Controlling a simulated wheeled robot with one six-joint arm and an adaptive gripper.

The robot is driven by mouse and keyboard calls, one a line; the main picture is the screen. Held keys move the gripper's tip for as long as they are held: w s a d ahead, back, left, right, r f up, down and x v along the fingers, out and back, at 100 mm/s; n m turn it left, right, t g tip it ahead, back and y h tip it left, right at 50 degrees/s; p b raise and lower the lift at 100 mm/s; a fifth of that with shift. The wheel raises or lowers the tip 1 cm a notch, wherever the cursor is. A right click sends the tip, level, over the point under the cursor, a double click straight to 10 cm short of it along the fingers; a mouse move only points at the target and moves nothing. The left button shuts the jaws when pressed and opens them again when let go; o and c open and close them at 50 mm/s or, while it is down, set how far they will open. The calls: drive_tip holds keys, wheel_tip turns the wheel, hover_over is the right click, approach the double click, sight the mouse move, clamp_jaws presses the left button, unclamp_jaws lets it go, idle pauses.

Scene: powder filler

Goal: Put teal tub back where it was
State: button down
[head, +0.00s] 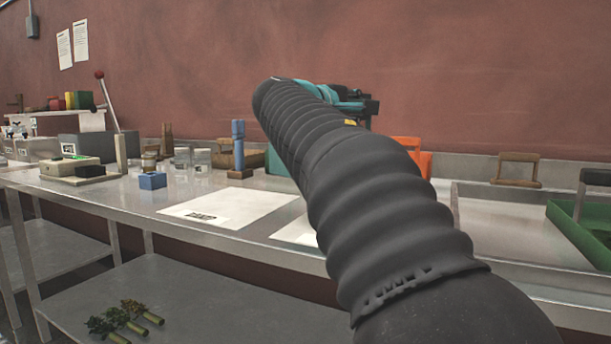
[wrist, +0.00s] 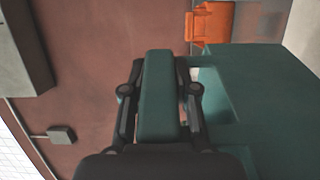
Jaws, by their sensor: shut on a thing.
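In the wrist view my gripper (wrist: 158,92) is shut on a teal bar that looks like the handle of the teal tub (wrist: 262,110). The tub's broad body fills the right of that view, with an opening between bar and body. In the head view my gripper (head: 364,106) is partly hidden behind my dark arm. A teal part of what looks like the tub (head: 278,161) shows left of the arm at bench height; the arm hides the rest. I cannot tell whether the tub touches the bench.
An orange container (head: 411,152) stands right of the arm, also in the wrist view (wrist: 212,22). A blue upright piece (head: 238,146), glass jars (head: 201,162) and a blue block (head: 152,181) stand to the left. White sheet (head: 232,207) lies flat in front. Green tray (head: 566,222) is at right.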

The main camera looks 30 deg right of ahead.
drive_tip(key=w+a+f, duration=0.1)
drive_tip(key=w+f, duration=0.1)
drive_tip(key=w+a+f, duration=0.1)
drive_tip(key=w+a, duration=0.1)
drive_tip(key=w, duration=0.1)
drive_tip(key=w+a+f, duration=0.2)
drive_tip(key=w, duration=0.1)
drive_tip(key=shift+f, duration=0.3)
drive_tip(key=shift+a+f, duration=0.1)
drive_tip(key=shift+f, duration=1.95)
drive_tip(key=shift+f, duration=0.15)
drive_tip(key=c, duration=0.9)
unclamp_jaws()
